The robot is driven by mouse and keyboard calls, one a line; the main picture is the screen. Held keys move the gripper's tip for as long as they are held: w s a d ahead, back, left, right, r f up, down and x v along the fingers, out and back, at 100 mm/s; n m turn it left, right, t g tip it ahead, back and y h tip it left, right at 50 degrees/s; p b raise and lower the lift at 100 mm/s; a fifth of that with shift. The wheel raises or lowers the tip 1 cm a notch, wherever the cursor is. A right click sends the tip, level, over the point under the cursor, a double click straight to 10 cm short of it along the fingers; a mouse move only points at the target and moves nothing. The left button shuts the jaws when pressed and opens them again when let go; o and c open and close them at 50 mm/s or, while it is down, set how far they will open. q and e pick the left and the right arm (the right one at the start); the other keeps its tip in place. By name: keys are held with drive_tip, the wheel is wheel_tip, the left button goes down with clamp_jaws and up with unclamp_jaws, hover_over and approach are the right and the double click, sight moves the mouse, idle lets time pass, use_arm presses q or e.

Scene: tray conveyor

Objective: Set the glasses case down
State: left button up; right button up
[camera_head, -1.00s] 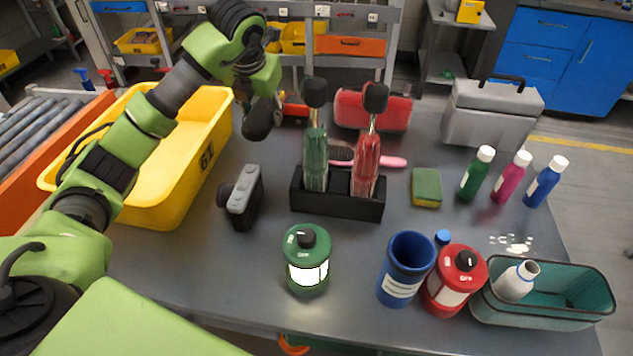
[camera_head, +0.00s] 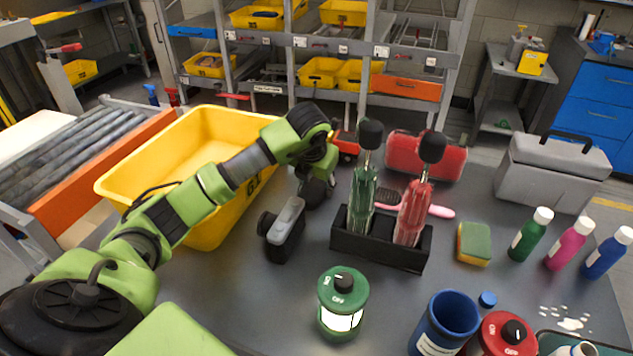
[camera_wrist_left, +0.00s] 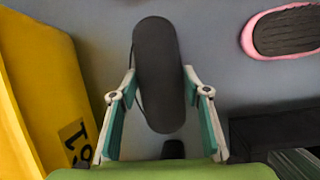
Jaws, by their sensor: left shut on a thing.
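The glasses case (camera_wrist_left: 158,75) is dark, long and rounded. In the left wrist view it lies lengthwise between the two fingers of my left gripper (camera_wrist_left: 160,95), which is shut on it. In the head view my left gripper (camera_head: 320,172) points down behind the grey camera and left of the bottle rack. The dark case (camera_head: 313,193) shows just under it, partly hidden by the gripper. It is low over the grey table; I cannot tell whether it touches. My right gripper is not in view.
A yellow bin (camera_head: 215,225) stands left of the gripper. The grey camera (camera_head: 286,228) is in front. The black rack (camera_head: 380,245) with green and red bottles is to the right, with a pink brush (camera_head: 440,212) behind it. A red case (camera_head: 425,155) stands farther back.

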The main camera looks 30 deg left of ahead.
use_arm(q)
drive_tip(key=o, duration=1.3)
drive_tip(key=b+v, duration=0.1)
drive_tip(key=v, duration=1.1)
drive_tip(key=shift+r, duration=0.1)
